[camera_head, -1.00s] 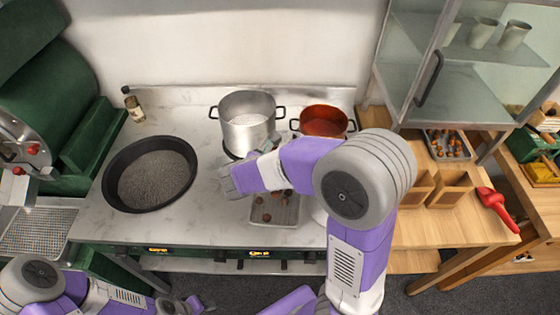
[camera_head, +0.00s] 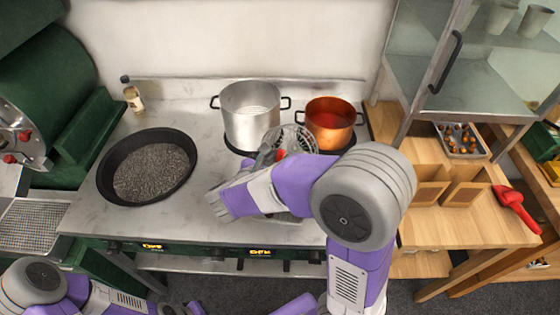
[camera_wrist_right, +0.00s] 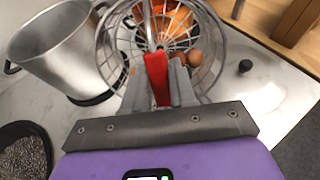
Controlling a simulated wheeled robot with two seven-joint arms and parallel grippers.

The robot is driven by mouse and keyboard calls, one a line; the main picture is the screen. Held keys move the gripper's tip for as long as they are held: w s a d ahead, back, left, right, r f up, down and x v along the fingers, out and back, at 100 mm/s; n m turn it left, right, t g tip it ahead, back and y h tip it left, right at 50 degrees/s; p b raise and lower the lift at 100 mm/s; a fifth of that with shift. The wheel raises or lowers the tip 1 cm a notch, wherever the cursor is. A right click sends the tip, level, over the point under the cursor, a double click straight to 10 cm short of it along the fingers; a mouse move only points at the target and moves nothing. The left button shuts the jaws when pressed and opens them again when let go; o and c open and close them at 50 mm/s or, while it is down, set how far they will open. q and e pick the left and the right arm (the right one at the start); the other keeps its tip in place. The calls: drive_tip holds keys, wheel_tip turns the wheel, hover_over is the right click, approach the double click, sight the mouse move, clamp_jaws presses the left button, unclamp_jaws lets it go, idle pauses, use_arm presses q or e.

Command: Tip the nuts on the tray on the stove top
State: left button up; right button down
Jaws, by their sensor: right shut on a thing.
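My right gripper (camera_wrist_right: 158,85) is shut on the red handle (camera_wrist_right: 157,72) of a wire strainer (camera_wrist_right: 108,45). In the head view the strainer's wire basket (camera_head: 292,139) is raised in front of the copper pot. In the wrist view a brown nut (camera_wrist_right: 195,57) shows at the basket; I cannot tell if it lies inside or beyond the wires. The metal tray (camera_head: 287,217) on the stove top is mostly hidden under my right arm, and its nuts are not visible in the head view. My left gripper (camera_head: 195,306) is at the bottom edge, its jaws unclear.
A steel pot (camera_head: 250,115) and a copper pot (camera_head: 330,125) stand at the back of the stove top. A black pan (camera_head: 107,183) of dark grains is at left. A second tray of nuts (camera_head: 461,142), wooden bins (camera_head: 465,193) and a red scoop (camera_head: 516,207) lie at right.

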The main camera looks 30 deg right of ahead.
drive_tip(key=shift+s+a+f+t+h+b, duration=0.15)
drive_tip(key=shift+a+f+t+h+b, duration=0.3)
drive_tip(key=shift+b, duration=0.4)
drive_tip(key=s+a+f+t+h+b, duration=0.2)
drive_tip(key=a+f+t+h+b, duration=0.1)
drive_tip(key=h+b, duration=0.4)
drive_tip(key=shift+s+a+t+h, duration=0.35)
drive_tip(key=shift+a+t+h, duration=0.2)
drive_tip(key=shift+a, duration=0.25)
